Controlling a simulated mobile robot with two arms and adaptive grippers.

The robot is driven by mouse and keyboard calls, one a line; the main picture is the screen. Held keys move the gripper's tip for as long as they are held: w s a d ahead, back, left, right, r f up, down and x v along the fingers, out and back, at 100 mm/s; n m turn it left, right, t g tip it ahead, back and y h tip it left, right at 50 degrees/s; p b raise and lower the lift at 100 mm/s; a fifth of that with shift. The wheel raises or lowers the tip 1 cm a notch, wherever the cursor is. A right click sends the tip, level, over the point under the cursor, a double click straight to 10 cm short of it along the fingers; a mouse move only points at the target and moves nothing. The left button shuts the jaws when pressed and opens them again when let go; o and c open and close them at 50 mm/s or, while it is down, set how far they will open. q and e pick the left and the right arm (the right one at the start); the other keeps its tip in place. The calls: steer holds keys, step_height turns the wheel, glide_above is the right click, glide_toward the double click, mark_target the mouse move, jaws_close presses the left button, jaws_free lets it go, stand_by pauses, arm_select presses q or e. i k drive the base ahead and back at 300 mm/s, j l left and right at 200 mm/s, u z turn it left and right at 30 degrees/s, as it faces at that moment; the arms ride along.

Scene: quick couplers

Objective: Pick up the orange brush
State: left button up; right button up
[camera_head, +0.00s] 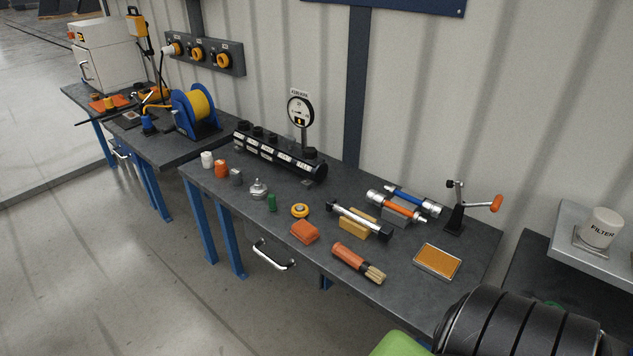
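The orange brush (357,262) lies on its side near the front edge of the dark workbench (335,285). Its orange handle points to the upper left and its pale bristles point to the lower right. Nothing touches it that I can see. Neither of my grippers shows in the head view.
An orange block (304,232) lies left of the brush, and a yellow-orange tray (437,262) lies to its right. Behind it, a dark-ended rod rests on a yellow block (356,226). A black manifold (278,156) stands further back. Bare bench top surrounds the brush.

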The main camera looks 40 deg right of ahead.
mark_target(349, 257)
steer(key=i, duration=1.95)
steer(key=i+z, duration=0.25)
steer(key=z, duration=0.2)
steer(key=i+j+z, duration=0.15)
steer(key=z, duration=0.3)
steer(key=i+j+z, duration=0.25)
steer(key=z, duration=0.2)
steer(key=i+z, duration=0.1)
steer(key=z, duration=2.1)
